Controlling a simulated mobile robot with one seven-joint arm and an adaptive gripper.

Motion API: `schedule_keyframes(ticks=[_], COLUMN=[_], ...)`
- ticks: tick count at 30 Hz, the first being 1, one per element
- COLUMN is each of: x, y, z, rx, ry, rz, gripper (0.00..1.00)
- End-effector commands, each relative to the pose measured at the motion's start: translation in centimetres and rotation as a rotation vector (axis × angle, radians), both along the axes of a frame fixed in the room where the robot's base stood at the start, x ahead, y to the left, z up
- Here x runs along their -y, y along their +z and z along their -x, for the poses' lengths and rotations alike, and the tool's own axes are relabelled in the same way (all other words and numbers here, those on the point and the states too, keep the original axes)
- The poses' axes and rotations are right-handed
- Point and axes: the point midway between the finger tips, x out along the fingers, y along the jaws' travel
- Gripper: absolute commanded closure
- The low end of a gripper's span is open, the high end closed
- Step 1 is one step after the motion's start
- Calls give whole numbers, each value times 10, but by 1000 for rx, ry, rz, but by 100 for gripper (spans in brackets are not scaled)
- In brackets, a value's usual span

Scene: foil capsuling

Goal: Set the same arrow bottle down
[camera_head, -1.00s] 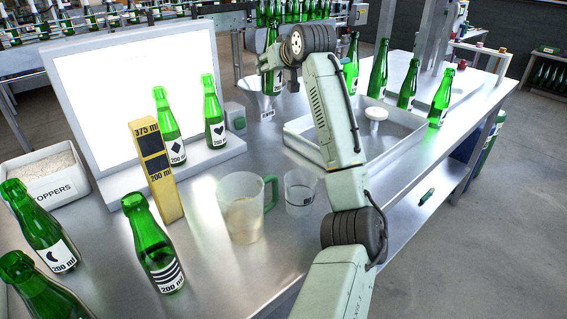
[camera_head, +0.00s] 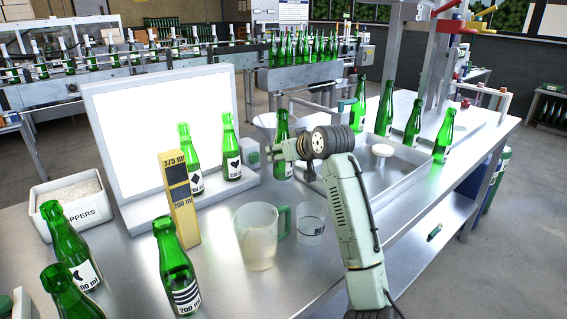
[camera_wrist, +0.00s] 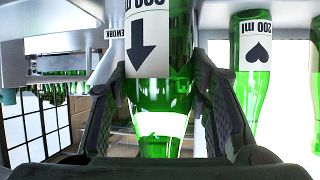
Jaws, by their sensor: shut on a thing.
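My gripper (camera_head: 284,150) is shut on the arrow bottle (camera_head: 282,128), a green glass bottle with a white label. In the wrist view the bottle (camera_wrist: 158,90) sits between both fingers, with a black arrow and "200 ml" on its label. It looks upright in the head view, beside the light panel and in front of the funnel (camera_head: 264,121). Its lower part shows below my gripper. I cannot tell whether its base touches the table (camera_head: 335,262). A neighbouring bottle (camera_wrist: 254,75) with a suit-like symbol stands to its right in the wrist view.
Two bottles (camera_head: 231,150) stand before the lit white panel (camera_head: 165,110). A metal tray (camera_head: 385,185) lies to the right, with several bottles beyond it. A jug (camera_head: 257,240), a beaker (camera_head: 311,220), a yellow gauge (camera_head: 180,205) and a striped bottle (camera_head: 176,268) stand in front.

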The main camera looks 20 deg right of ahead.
Motion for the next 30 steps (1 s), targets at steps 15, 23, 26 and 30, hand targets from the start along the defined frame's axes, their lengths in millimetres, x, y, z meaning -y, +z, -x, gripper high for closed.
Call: schedule_keyframes(ticks=[15,23,26,30], x=[0,0,0,0], y=[-36,-39,-39,-39], z=[0,0,0,0], rx=[1,-1,-1,-1], ry=[-1,-1,-1,-1], rz=[0,0,0,0], gripper=[100,46,40,35])
